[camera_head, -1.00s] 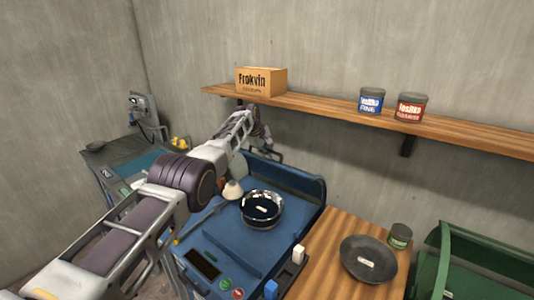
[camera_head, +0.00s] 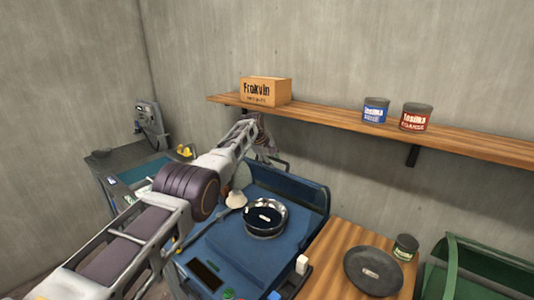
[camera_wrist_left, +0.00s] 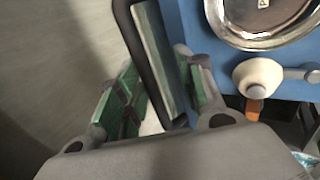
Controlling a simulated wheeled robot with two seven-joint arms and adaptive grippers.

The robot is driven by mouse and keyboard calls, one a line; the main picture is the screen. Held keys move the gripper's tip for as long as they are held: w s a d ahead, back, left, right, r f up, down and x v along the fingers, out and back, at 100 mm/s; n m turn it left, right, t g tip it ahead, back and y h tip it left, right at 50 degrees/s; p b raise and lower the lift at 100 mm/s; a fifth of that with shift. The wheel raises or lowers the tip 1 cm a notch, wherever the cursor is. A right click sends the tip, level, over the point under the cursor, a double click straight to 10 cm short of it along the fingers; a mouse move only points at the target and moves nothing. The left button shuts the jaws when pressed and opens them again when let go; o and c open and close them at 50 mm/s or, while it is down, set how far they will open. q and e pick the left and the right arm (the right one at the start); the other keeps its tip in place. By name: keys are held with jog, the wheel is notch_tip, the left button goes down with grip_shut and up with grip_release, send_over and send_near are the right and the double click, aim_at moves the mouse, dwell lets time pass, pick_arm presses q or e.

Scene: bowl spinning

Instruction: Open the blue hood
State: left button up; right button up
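The blue machine (camera_head: 215,250) stands in the middle of the head view with a shiny metal bowl (camera_head: 266,218) on it. Its blue hood (camera_head: 303,192) shows as a curved shell behind the bowl, leaving the bowl uncovered. My left gripper (camera_head: 266,146) is at the far left end of the hood, small and partly hidden by my arm. In the left wrist view, my left gripper (camera_wrist_left: 158,95) has its green-padded fingers apart, with a dark-edged panel (camera_wrist_left: 153,45) reaching between them. I cannot tell whether they touch it. The bowl (camera_wrist_left: 265,15) shows upper right. My right gripper is not in view.
A wooden shelf (camera_head: 330,111) with a box (camera_head: 265,91) and two cans runs along the wall above. A pale knob (camera_head: 236,198) is beside the metal bowl.

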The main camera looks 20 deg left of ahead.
pick_arm(q)
jog(key=shift+s+r, duration=0.1)
jog(key=shift+r, duration=0.15)
jog(key=v, duration=1.1)
jog(key=shift+r, duration=0.15)
dwell(0.9)
jog(key=shift+s+a, duration=0.1)
dwell(0.3)
